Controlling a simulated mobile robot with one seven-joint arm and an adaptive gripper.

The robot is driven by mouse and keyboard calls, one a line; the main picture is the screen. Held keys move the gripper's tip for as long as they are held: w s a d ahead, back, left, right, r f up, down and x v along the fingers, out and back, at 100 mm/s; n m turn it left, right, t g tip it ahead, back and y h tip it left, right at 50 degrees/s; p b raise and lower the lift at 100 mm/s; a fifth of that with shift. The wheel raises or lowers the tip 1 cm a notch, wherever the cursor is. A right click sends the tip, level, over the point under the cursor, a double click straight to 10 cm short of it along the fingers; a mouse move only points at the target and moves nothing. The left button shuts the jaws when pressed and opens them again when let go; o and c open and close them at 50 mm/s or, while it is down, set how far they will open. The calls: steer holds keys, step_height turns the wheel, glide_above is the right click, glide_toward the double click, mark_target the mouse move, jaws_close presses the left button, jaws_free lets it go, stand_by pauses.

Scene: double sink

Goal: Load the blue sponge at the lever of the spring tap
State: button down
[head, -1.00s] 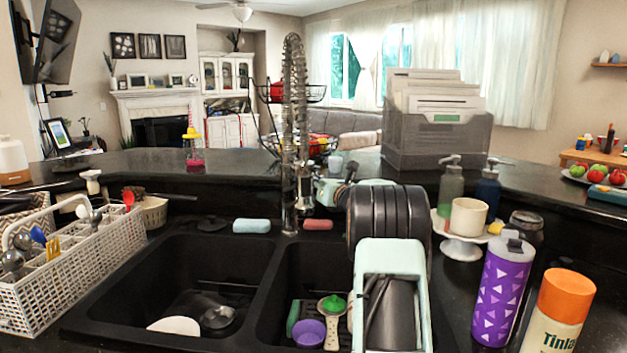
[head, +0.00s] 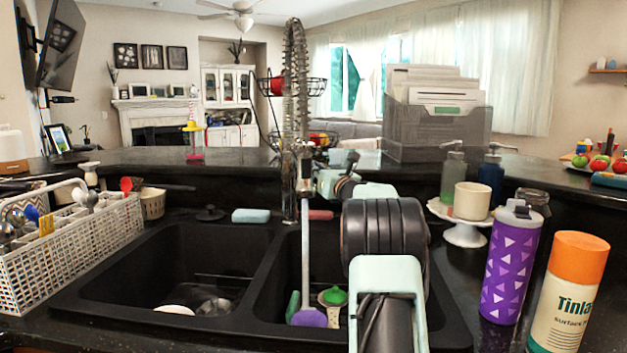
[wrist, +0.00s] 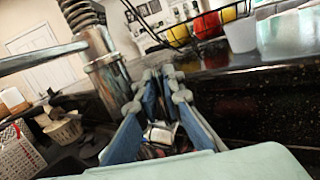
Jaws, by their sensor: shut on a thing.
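The blue sponge (head: 250,215) lies flat on the sink's back rim, left of the spring tap (head: 290,120), apart from my gripper. The tap stands upright behind the divider. A pale column of water (head: 306,265) runs from its head into the right basin, onto a purple cup (head: 307,317). My gripper (head: 322,183) is just right of the tap, partly hidden by my arm. In the wrist view its blue fingers (wrist: 166,75) converge beside the tap column (wrist: 108,80), shut on what looks like the tap lever, which they mostly hide.
A reddish sponge (head: 321,215) lies right of the tap. A green brush (head: 333,298) is in the right basin. A white dish rack (head: 75,250) stands at left. A cake stand (head: 464,230), purple bottle (head: 510,260) and orange-capped bottle (head: 570,290) crowd the right.

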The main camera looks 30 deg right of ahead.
steer(key=shift+s+a+f+n+t+b, duration=0.25)
steer(key=shift+t+b, duration=0.25)
steer(key=shift+b, duration=1.45)
steer(key=shift+r+b, duration=0.3)
steer(key=shift+b, duration=0.15)
steer(key=c, duration=2)
jaws_free()
steer(key=shift+s, duration=0.1)
steer(key=shift+c, duration=0.2)
steer(key=shift+s, duration=0.1)
steer(key=v, duration=1.1)
steer(key=shift+s+f, duration=0.2)
steer(key=shift+s, duration=0.2)
steer(key=shift+w+r, duration=0.1)
